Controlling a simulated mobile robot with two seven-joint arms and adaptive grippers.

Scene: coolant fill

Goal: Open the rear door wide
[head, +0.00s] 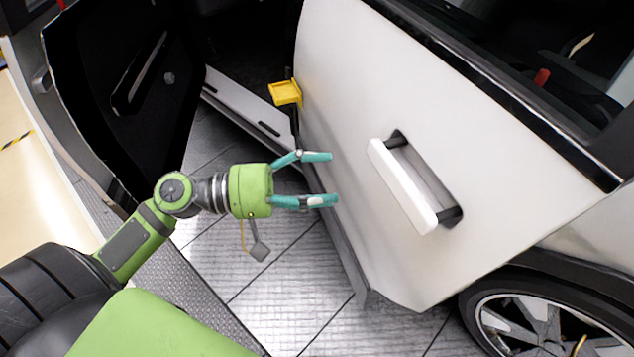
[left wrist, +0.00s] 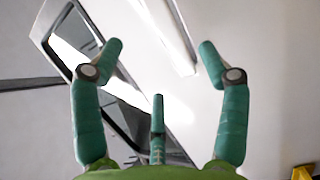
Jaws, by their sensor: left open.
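The white rear door (head: 345,110) fills the right half of the head view, with its handle (head: 402,187), a pale bar over a recess. I cannot tell exactly how far the door stands from the car body. My left gripper (head: 325,179) is open and empty, its fingers pointing at the door's front edge, left of the handle. In the left wrist view, the open fingers (left wrist: 160,47) face the white door panel (left wrist: 245,40), and the handle (left wrist: 168,35) shows between them. Contact with the door cannot be made out. My right gripper is out of view.
A dark-lined open door (head: 125,90) stands at the left. A yellow piece (head: 285,93) sits by the rear door's front edge, above the sill (head: 245,112). The wheel (head: 530,320) is at lower right. Tiled floor (head: 290,265) lies clear below the gripper.

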